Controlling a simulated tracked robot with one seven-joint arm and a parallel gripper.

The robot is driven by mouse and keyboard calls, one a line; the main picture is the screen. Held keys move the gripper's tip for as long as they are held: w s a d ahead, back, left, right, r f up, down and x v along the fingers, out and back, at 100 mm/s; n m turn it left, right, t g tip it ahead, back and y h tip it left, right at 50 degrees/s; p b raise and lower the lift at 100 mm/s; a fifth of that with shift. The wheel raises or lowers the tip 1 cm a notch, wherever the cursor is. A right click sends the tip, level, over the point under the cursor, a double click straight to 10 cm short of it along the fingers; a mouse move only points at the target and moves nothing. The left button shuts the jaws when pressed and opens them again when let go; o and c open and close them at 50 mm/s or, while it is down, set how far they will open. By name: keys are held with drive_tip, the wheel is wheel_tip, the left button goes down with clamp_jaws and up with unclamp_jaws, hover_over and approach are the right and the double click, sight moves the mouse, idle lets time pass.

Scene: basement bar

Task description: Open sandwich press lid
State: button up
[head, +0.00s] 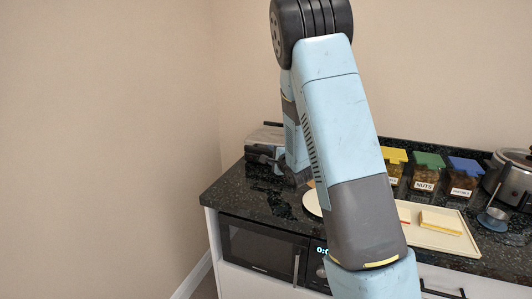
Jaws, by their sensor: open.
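The sandwich press (263,138) is a grey and black appliance at the far left corner of the dark counter, against the wall. A thin black bar shows along its top back. My arm hides its right part, and I cannot tell how far the lid is raised. My gripper (263,158) is small and dark in the head view, at the near side of the press, pointing left from my wrist. Its jaws are open, and nothing shows between them. I cannot tell whether it touches the press.
A pale plate (312,204) is partly hidden behind my arm. A cream tray (462,246) holds a sandwich (440,222). Jars with yellow, green (428,172) and blue lids stand at the back, and a metal cooker (510,178) at the right. A microwave (262,248) sits below the counter.

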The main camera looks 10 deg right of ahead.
sight(268, 152)
drive_tip(key=shift+x, duration=2.55)
clamp_jaws()
